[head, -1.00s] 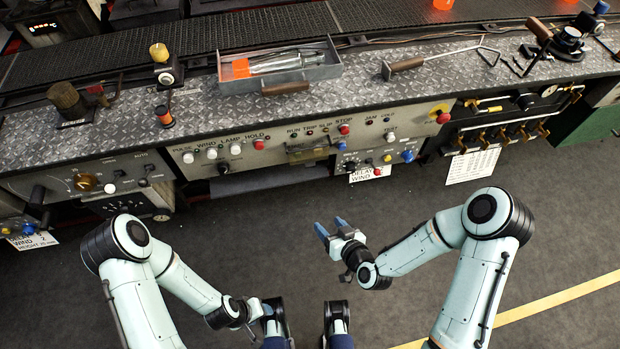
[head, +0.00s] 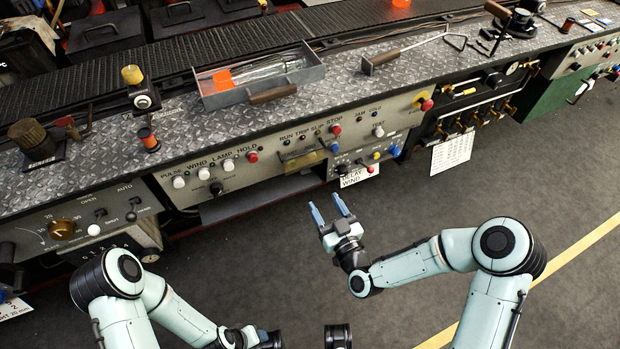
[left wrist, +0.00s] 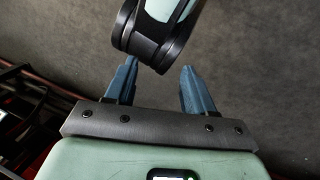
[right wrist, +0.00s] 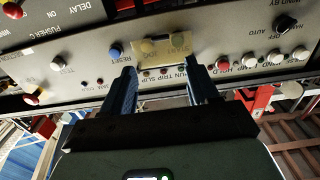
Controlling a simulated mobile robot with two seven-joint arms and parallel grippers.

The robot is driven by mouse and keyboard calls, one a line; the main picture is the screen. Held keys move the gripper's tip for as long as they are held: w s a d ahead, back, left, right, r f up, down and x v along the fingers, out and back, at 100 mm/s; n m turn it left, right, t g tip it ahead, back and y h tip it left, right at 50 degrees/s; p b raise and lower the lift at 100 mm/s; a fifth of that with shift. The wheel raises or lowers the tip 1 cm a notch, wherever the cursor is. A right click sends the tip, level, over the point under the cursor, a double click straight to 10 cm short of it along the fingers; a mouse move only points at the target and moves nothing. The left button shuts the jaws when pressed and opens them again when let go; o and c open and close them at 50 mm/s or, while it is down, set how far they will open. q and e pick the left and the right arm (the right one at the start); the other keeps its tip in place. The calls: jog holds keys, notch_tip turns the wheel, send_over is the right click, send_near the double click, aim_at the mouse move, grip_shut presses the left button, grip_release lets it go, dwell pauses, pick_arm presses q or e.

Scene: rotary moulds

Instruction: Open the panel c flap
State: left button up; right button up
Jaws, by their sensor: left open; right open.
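A small brass-coloured flap (head: 305,162) sits in the grey control panel (head: 270,182), below the RUN, TRIP, SLIP and STOP labels. It looks shut. I cannot read a letter c on it. In the right wrist view the flap (right wrist: 160,47) is ahead of the fingers, between the blue RESET button and the red button. My right gripper (head: 326,206) is open and empty, short of the panel and pointing at it; its fingers also show in the right wrist view (right wrist: 160,70). My left gripper (left wrist: 157,82) is open and empty, low over the floor, away from the panel.
Buttons and knobs crowd the panel around the flap, with a red button (head: 335,130) and a blue button (head: 335,147) close by. A metal tray (head: 313,76) and a hooked tool (head: 408,55) lie on the ledge above. The floor before the panel is clear.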

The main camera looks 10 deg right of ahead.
aim_at(304, 167)
jog(key=b+x, duration=0.1)
jog(key=x, duration=0.9)
jog(key=shift+w, duration=0.15)
pick_arm(q)
jog(key=shift+w+a+f+t, duration=0.3)
jog(key=shift+w+a+f, duration=0.2)
jog(key=shift+w+f, duration=0.3)
jog(key=shift+w+r, duration=0.1)
